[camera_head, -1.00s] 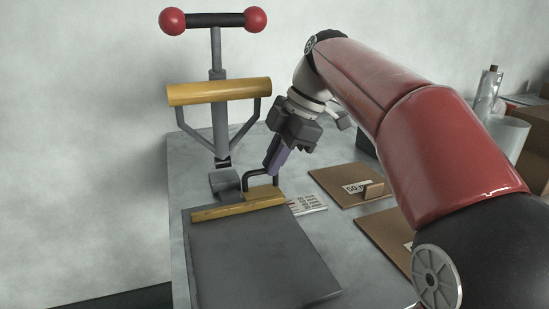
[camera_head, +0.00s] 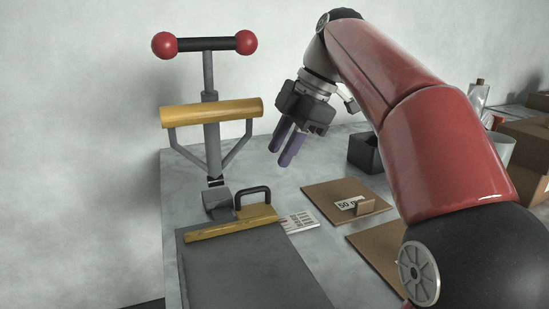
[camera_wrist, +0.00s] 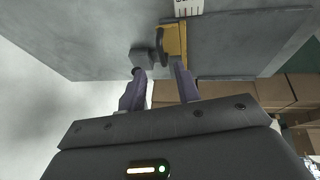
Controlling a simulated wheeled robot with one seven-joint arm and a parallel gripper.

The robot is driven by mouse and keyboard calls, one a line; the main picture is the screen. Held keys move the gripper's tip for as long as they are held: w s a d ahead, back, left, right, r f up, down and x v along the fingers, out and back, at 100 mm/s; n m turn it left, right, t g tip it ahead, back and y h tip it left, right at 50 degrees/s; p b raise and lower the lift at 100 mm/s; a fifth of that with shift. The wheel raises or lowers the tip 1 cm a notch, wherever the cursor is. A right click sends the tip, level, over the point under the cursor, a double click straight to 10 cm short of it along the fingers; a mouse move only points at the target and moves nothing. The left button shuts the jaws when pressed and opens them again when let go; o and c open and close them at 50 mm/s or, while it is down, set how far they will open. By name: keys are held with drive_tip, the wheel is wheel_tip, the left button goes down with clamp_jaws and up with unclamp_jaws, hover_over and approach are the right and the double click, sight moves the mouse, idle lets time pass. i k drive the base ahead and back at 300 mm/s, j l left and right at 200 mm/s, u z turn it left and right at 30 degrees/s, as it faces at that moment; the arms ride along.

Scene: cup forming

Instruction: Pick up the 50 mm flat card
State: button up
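The 50 mm flat card (camera_head: 329,194) is a brown square board lying flat on the grey table. It has a white "50" label, partly cut off by a small upright brown tab (camera_head: 366,207). My gripper (camera_head: 279,157) is above the table, up and to the left of the card, with its two purple fingers apart and nothing between them. The open fingers (camera_wrist: 158,68) also show in the wrist view. Brown panels (camera_wrist: 270,91) show beyond them there, but I cannot tell which is the card.
A second brown board (camera_head: 372,252) lies nearer, partly hidden by my arm. A dark plate (camera_head: 250,270) with a yellow bar and black handle (camera_head: 253,193) is at left. A lever press (camera_head: 212,115) stands behind it. A dark open box (camera_head: 365,152) is beyond the card.

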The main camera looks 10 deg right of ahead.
sight(345, 200)
drive_tip(key=k, duration=1)
